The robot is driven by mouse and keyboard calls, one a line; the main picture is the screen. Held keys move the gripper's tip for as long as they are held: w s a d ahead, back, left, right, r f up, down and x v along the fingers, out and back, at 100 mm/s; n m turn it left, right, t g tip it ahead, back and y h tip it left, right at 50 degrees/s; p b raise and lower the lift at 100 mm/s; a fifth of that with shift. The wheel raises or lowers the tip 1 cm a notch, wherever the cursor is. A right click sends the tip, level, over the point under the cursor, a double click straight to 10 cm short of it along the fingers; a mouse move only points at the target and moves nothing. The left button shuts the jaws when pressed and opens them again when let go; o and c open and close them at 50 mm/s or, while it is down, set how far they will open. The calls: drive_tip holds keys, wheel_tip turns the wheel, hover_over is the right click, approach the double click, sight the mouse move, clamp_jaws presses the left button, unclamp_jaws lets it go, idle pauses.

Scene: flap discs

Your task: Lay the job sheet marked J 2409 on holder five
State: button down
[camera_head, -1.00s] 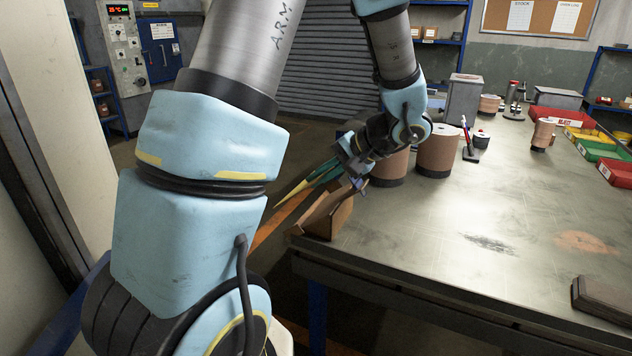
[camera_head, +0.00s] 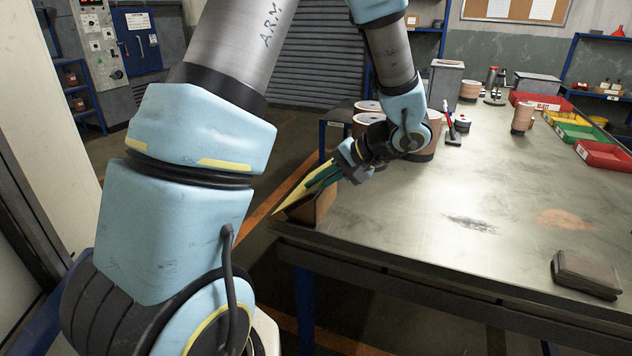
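A yellow sheet-like piece (camera_head: 290,198) and a green one (camera_head: 322,176) stand slanted at a brown rack (camera_head: 322,205) on the table's near left corner. No mark such as J 2409 can be read on either. My gripper (camera_head: 346,170) is low over the rack, at the upper right end of the green piece. Its fingertips are small and partly hidden, so I cannot tell whether it grips anything. No holder number is readable, so I cannot tell which is holder five.
The metal table (camera_head: 400,225) is mostly bare in the middle. Brown cylinders (camera_head: 367,120) stand behind my gripper. A dark block (camera_head: 587,273) lies near the right front edge. Red (camera_head: 603,155) and green (camera_head: 574,132) bins stand at the far right.

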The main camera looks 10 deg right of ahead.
drive_tip(key=shift+d+f, duration=0.15)
drive_tip(key=shift+f, duration=0.05)
drive_tip(key=c, duration=1.5)
unclamp_jaws()
drive_tip(key=shift+b, duration=0.35)
drive_tip(key=o, duration=0.4)
drive_tip(key=shift+s, duration=0.1)
drive_tip(key=shift+o, duration=0.6)
drive_tip(key=shift+f, duration=0.1)
drive_tip(key=shift+d, duration=0.15)
